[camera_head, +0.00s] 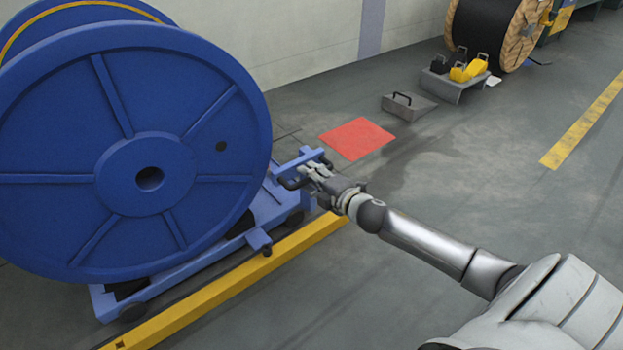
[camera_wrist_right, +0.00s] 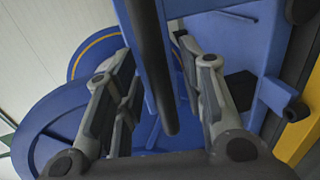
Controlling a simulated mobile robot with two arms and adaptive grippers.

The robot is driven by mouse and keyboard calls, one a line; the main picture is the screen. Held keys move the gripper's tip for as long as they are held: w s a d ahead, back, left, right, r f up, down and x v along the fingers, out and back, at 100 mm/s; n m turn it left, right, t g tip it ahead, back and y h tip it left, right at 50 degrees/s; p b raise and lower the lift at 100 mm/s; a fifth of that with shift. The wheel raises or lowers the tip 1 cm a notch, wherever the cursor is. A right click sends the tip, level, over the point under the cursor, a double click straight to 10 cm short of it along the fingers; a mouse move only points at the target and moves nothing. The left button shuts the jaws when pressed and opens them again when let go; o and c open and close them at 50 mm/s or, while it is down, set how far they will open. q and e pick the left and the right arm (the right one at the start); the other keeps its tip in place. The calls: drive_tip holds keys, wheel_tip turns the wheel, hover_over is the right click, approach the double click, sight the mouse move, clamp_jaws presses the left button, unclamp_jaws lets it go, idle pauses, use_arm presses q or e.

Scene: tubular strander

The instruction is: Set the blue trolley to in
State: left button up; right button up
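The blue trolley (camera_head: 268,206) stands at the left in the head view, low on the floor, with a large blue reel (camera_head: 60,140) on it. Its handle end with a dark grip (camera_head: 290,184) points right. My right gripper (camera_head: 311,172) is at this handle end. In the right wrist view, a black bar (camera_wrist_right: 151,60) runs between the two spread fingers of my right gripper (camera_wrist_right: 160,100), with gaps on both sides. The blue trolley frame (camera_wrist_right: 228,40) shows behind it. My left gripper is not in view.
A yellow rail (camera_head: 240,278) runs on the floor along the trolley's near side. A red floor patch (camera_head: 356,138) lies beyond the handle. A grey wedge (camera_head: 409,105) and a grey stand (camera_head: 455,85) are farther back.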

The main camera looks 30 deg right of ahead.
drive_tip(key=shift+c, duration=0.4)
clamp_jaws()
